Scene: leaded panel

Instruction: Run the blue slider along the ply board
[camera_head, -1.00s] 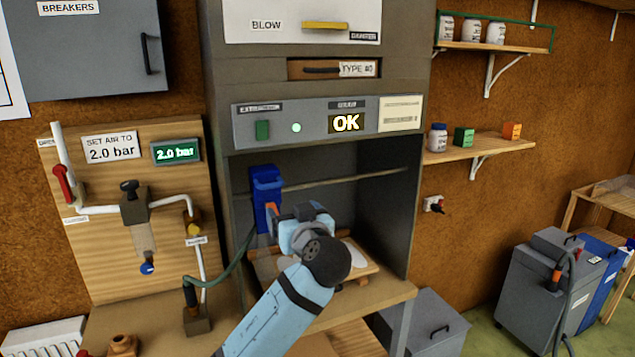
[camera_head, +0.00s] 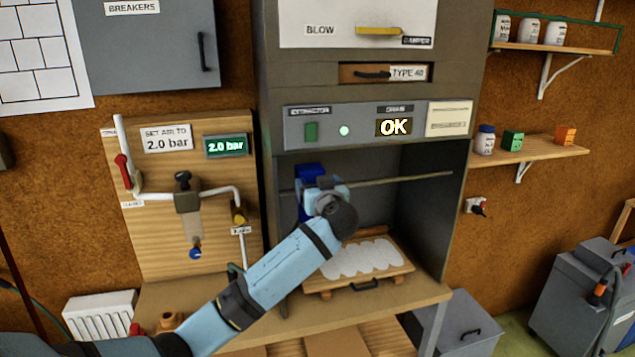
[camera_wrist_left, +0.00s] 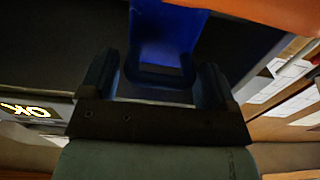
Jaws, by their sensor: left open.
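The blue slider (camera_head: 307,172) hangs on a thin horizontal rail at the left inside the grey cabinet. My left gripper (camera_head: 326,190) is in front of it and hides much of it. In the left wrist view the blue slider (camera_wrist_left: 165,35) lies ahead, centred between the two spread fingers (camera_wrist_left: 160,75); I cannot tell whether they touch it. A wooden board (camera_head: 400,272) with a pale, scalloped white area on top lies on the cabinet floor below the gripper. My right gripper is not in view.
The rail (camera_head: 410,179) runs clear to the right of the slider. The cabinet's panel (camera_head: 378,127) reads OK above the opening. A pipe panel (camera_head: 165,240) with a 2.0 bar display stands on the left. Shelves (camera_head: 535,150) hang on the right.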

